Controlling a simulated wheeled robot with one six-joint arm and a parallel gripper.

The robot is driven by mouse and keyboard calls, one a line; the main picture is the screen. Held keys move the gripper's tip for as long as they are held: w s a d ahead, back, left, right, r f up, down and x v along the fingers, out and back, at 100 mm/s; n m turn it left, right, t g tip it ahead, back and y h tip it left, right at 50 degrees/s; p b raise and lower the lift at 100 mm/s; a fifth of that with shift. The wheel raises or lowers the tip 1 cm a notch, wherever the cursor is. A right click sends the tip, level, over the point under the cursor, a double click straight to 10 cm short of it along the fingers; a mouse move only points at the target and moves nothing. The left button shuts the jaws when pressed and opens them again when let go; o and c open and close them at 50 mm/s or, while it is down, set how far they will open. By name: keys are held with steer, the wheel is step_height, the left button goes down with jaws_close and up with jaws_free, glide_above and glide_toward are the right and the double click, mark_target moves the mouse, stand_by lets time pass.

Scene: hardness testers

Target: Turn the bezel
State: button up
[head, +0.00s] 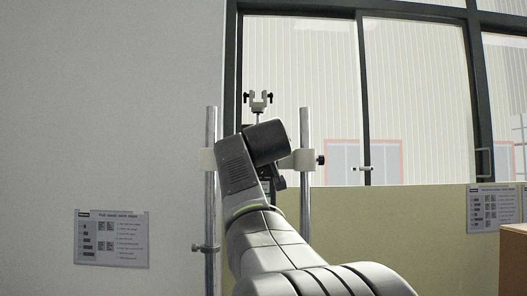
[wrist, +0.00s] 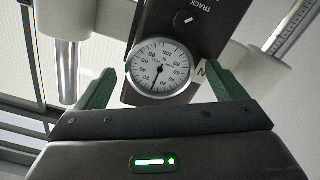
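The round dial gauge (wrist: 160,68) shows in the wrist view with a white face, black numbers and a thin black needle. Its bezel (wrist: 128,73) is the rim around the face. The gauge sits on a dark tester body (wrist: 210,28) with white "TRACK" lettering and a round knob above the dial. My gripper (wrist: 161,70) is open, with one green finger on each side of the dial and a visible gap between each finger and the bezel. Depth between fingers and bezel is hard to tell. In the head view my arm hides the dial and the gripper.
Two upright metal posts (head: 306,168) with white clamps flank the tester in the head view. A printed sign (head: 111,238) hangs on the left wall. A cardboard box (head: 514,258) is at the right edge.

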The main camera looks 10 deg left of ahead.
steer(key=shift+s, duration=0.1)
steer(key=s+d+b, duration=0.2)
steer(key=s+b, duration=0.2)
steer(key=s, duration=0.9)
steer(key=shift+s+d, duration=0.2)
steer(key=shift+d, duration=0.15)
steer(key=shift+w, duration=0.1)
steer(key=w+a+p, duration=0.2)
steer(key=w+p, duration=0.1)
steer(key=w, duration=1)
steer(key=shift+w+a+m+p, duration=0.2)
steer(key=shift+a+m+p, duration=0.15)
steer(key=shift+m, duration=0.05)
